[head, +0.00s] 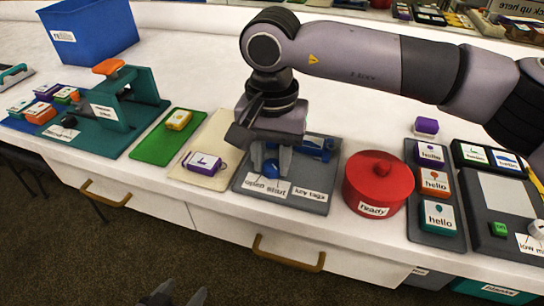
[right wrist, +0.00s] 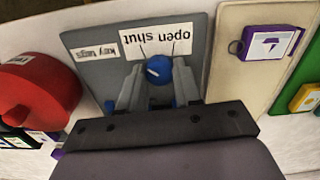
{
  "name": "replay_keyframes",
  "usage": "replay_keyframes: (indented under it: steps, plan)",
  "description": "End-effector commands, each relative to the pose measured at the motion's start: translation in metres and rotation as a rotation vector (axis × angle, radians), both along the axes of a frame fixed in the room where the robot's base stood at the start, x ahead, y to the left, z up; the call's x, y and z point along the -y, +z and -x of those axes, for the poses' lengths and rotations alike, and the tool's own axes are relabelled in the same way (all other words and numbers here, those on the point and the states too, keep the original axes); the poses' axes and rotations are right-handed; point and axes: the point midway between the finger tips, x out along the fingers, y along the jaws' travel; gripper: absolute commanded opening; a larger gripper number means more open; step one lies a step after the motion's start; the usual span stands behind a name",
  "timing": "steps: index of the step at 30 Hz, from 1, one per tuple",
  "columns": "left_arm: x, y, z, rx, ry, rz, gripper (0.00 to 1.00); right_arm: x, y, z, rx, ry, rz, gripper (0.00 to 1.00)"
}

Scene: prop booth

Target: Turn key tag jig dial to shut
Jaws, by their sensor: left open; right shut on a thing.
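The key tag jig is a grey plate (head: 240,182) on the white counter, with "open shut" and "key tags" labels at its front edge. Its round blue dial (right wrist: 158,70) sits beside the "open shut" label (right wrist: 150,40) and carries a small white mark; which word the mark points to is unclear. My right gripper (head: 271,168) reaches down over the jig, shut on the dial with one finger on each side. The dial (head: 271,170) is partly hidden by the fingers in the head view. My left gripper (head: 178,296) is open and empty, low in front of the counter.
A red round "ready" tin (head: 378,182) stands just right of the jig. A cream board (head: 215,135) with a purple tag lies to its left, then a green mat (head: 155,145). Trays of "hello" tags (head: 436,240) stand further right. Bare counter lies behind.

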Motion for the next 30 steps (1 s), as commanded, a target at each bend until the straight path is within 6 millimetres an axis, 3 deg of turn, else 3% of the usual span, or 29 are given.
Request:
replay_keyframes:
  steps: [16, 17, 19, 30]
  plan:
    - [-0.0002, 0.0021, -0.0014, 0.008, -0.011, -0.007, 0.69, -0.0004, 0.0014, 0.0001, 0.0, 0.028, -0.002, 0.03]
    - [-0.0003, 0.0018, -0.0013, 0.007, -0.011, -0.008, 0.69, -0.0004, 0.0014, 0.0001, 0.0, 0.028, -0.002, 0.37]
    - [-0.0003, 0.0012, -0.001, 0.006, -0.011, -0.008, 0.69, -0.0004, 0.0013, 0.0001, 0.0, 0.028, -0.002, 0.59]
    - [-0.0003, 0.001, -0.0005, 0.004, -0.009, -0.007, 0.69, -0.0002, 0.0063, -0.0003, 0.001, 0.026, -0.001, 0.59]
